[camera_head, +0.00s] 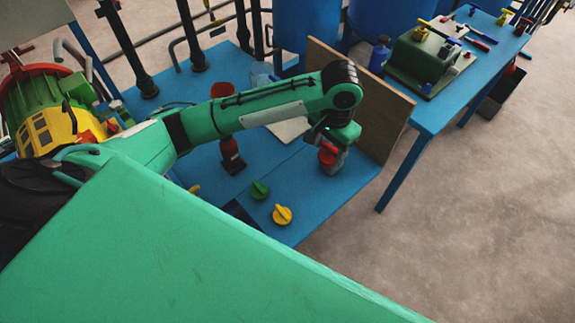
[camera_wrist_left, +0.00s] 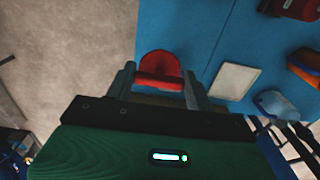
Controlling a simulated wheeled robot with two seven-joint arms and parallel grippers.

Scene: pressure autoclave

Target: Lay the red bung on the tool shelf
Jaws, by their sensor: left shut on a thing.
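The red bung (camera_wrist_left: 160,68) shows between the fingers of my left gripper (camera_wrist_left: 158,84) in the left wrist view. The fingers are shut on it. In the head view, the bung (camera_head: 327,155) is at the end of my left arm, over the right end of the blue bench. My left gripper (camera_head: 330,146) is partly hidden by its own wrist. A grey shape is just below the bung, and I cannot tell whether they touch. A blue table (camera_head: 428,116) with several tools stands at upper right, perhaps the tool shelf. My right gripper is not in view.
An upright wooden board (camera_head: 385,118) edges the bench, between my left gripper and the tool table. A yellow knob (camera_head: 282,215) and a green knob (camera_head: 260,190) are on the bench. A dark green box (camera_head: 418,55) and a blue bottle (camera_head: 379,55) stand on the tool table.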

